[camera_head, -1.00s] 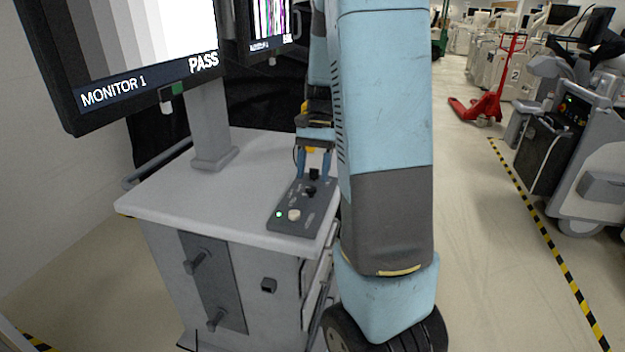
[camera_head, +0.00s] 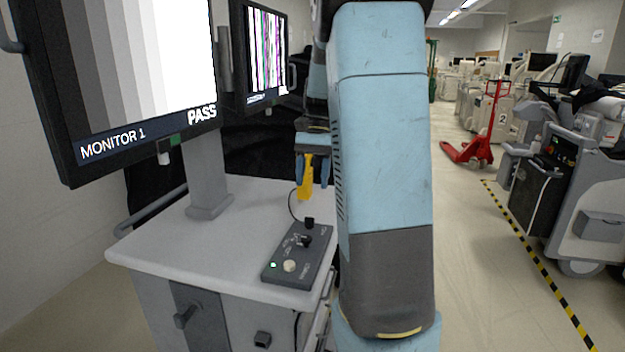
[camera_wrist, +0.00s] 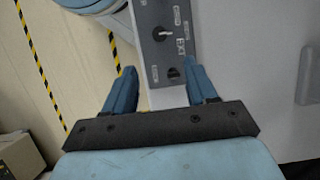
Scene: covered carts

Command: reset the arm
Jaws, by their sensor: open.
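My gripper (camera_head: 313,172) hangs above the far end of the cart top in the head view, its blue fingers apart and empty. In the wrist view my gripper (camera_wrist: 162,88) shows both blue fingers spread, with nothing between them but the view of the panel below. The dark control panel (camera_head: 277,262) lies on the cart's grey top (camera_head: 165,243), with a lit green light, a pale round button and black knobs. The panel also shows in the wrist view (camera_wrist: 150,18). My light-blue arm covers the cart's right side in the head view.
Monitor 1 (camera_head: 140,75), reading PASS, stands on a post on the cart, with a second monitor (camera_head: 265,50) behind it. A red pallet jack (camera_head: 470,152) and other grey carts (camera_head: 600,190) stand right, beyond yellow-black floor tape (camera_head: 540,265). Floor between is clear.

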